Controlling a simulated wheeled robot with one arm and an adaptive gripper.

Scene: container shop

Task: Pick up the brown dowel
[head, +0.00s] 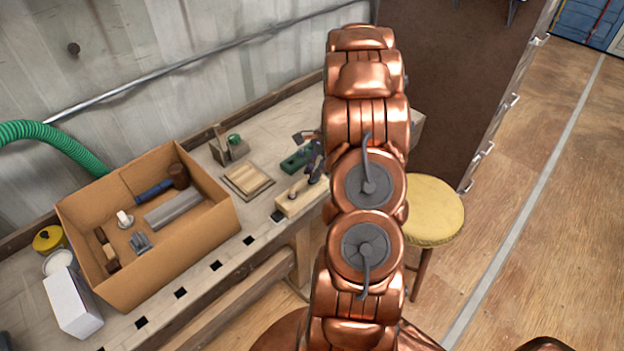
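I cannot pick out a brown dowel for certain. A short brown stick-like piece (103,240) lies at the left inside the open cardboard box (185,250) on the workbench; its exact shape is too small to tell. My copper-coloured arm stands upright in the middle of the head view, right of the box and in front of part of the bench. My gripper cannot be made out; the arm may hide it.
The box also holds a blue-handled mallet (153,192), a grey bar (173,208) and small pieces. A white carton (73,302) and yellow-lidded tin (48,239) stand left. Planes (300,197) and a wooden board (246,180) lie right. A yellow stool (434,209) stands beside the bench.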

